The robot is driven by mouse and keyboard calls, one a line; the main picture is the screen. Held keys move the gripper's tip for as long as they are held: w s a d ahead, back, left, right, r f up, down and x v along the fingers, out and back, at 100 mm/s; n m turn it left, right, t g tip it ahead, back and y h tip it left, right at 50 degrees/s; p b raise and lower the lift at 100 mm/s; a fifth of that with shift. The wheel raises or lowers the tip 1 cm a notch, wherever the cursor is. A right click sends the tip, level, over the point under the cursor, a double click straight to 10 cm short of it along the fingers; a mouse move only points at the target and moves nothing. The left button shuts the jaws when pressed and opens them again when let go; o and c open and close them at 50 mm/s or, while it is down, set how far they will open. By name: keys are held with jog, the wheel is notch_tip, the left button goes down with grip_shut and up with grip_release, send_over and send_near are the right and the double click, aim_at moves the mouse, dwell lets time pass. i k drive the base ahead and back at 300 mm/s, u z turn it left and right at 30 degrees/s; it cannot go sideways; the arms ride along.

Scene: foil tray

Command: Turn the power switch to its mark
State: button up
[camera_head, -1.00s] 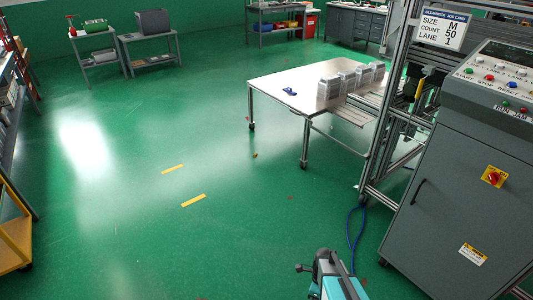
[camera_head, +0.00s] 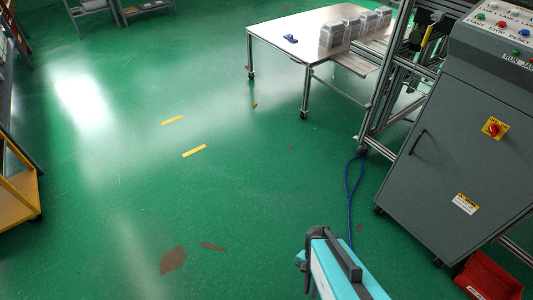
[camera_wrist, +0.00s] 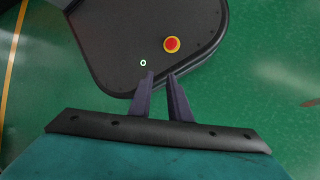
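The power switch (camera_head: 494,128) is a red rotary knob on a yellow square plate. It is on the sloping front of the grey control cabinet (camera_head: 440,150), at the right in the head view. Its mark is too small to make out. My gripper (camera_wrist: 160,74) shows in the wrist view with two dark fingers apart and nothing between them. It points down over a dark rounded surface of my own body. The switch is not in the wrist view. In the head view my teal arm is at the bottom centre, well apart from the cabinet.
A worktable (camera_head: 290,45) with foil trays (camera_head: 334,34) stands at the back, beside a metal frame (camera_head: 387,80). A blue cable (camera_head: 349,190) lies left of the cabinet. A red bin (camera_head: 488,278) is at lower right. A yellow cart (camera_head: 18,205) stands left. The middle floor is clear.

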aim_at(494, 129)
jog(key=u, duration=1.2)
jog(key=k, duration=0.1)
jog(key=z, duration=2.7)
